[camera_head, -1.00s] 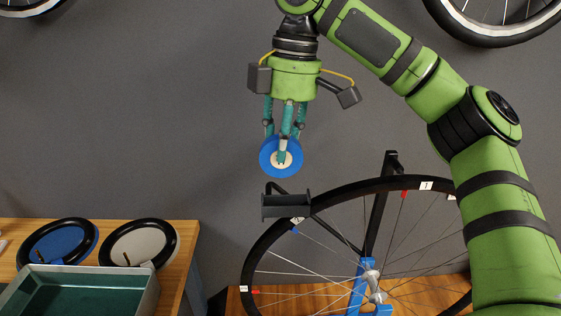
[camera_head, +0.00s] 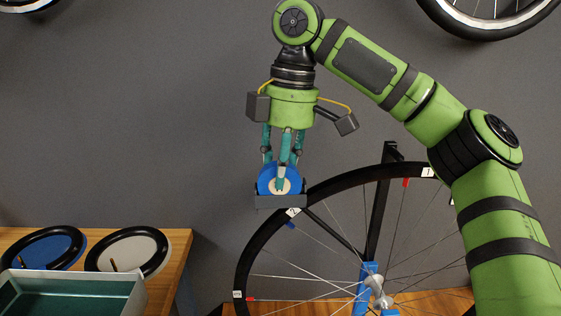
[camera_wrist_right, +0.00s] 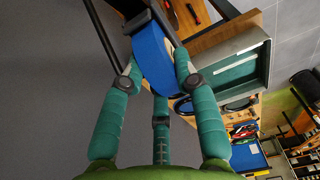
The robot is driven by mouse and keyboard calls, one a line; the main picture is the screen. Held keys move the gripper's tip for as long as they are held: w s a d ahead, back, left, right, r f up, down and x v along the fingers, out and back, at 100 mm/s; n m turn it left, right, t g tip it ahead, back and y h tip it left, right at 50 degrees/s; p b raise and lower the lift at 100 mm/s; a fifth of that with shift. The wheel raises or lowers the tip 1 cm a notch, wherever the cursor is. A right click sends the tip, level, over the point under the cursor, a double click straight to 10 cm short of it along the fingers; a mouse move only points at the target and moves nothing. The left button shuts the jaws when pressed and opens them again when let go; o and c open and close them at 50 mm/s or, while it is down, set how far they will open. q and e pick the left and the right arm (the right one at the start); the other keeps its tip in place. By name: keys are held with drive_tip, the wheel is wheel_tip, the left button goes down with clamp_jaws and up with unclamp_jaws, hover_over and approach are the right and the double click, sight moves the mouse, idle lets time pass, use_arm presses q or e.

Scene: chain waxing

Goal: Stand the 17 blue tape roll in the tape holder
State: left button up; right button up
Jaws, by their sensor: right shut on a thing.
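The blue tape roll (camera_head: 268,182) is upright, with a pale core facing me. My right gripper (camera_head: 281,180) is shut on it from above. The dark tape holder (camera_head: 281,202) is a small tray by the wheel rim, and the roll's lower edge is down inside it, behind its front wall. Whether the roll rests on the holder's floor is hidden. In the right wrist view the blue roll (camera_wrist_right: 152,62) sits between the teal fingers, with the dark holder at its far end. My left gripper is not in view.
A spoked wheel (camera_head: 262,240) stands in a blue-and-black stand right by the holder. At lower left, a wooden table (camera_head: 180,245) carries a blue disc and a white disc with black rings, and a green-lined tray (camera_head: 130,296).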

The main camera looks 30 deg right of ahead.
sight(290, 164)
drive_tip(key=shift+f, duration=0.15)
drive_tip(key=o, duration=1.1)
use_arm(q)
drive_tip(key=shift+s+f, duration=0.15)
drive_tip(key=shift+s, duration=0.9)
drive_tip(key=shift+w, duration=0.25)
use_arm(e)
drive_tip(key=r, duration=0.4)
drive_tip(key=d+r, duration=0.1)
drive_tip(key=r, duration=0.7)
drive_tip(key=shift+s+d, duration=0.2)
drive_tip(key=shift+s, duration=0.1)
